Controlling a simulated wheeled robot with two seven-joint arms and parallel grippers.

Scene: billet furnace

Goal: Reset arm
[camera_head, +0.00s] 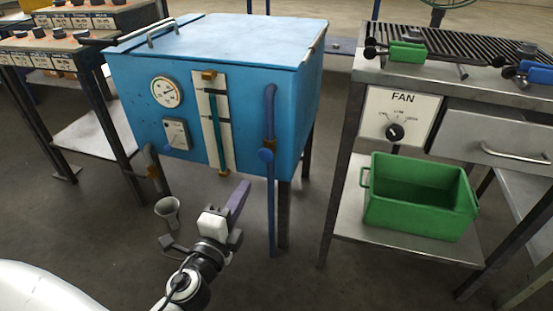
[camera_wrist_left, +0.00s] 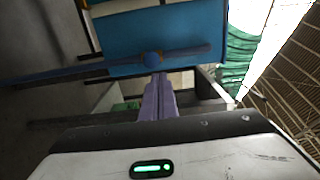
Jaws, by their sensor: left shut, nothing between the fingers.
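My left gripper (camera_head: 240,194) comes in from the bottom left in the head view and stands in front of the blue tank's lower right side. Its purple fingers are closed together and hold nothing. In the left wrist view the shut fingers (camera_wrist_left: 158,85) point toward the blue tank (camera_wrist_left: 150,30) and its blue valve pipe (camera_wrist_left: 151,58); I cannot tell the exact gap. The blue tank (camera_head: 290,80), with a dial, a gauge strip and a side pipe, stands upright on legs. My right gripper is not in view.
A metal bench with a grill (camera_head: 465,50) and a fan knob panel (camera_head: 400,115) stands at the right. A green bin (camera_head: 420,229) sits on its lower shelf. A control bench (camera_head: 50,42) is at the left. A grey funnel (camera_head: 168,209) is low by the tank.

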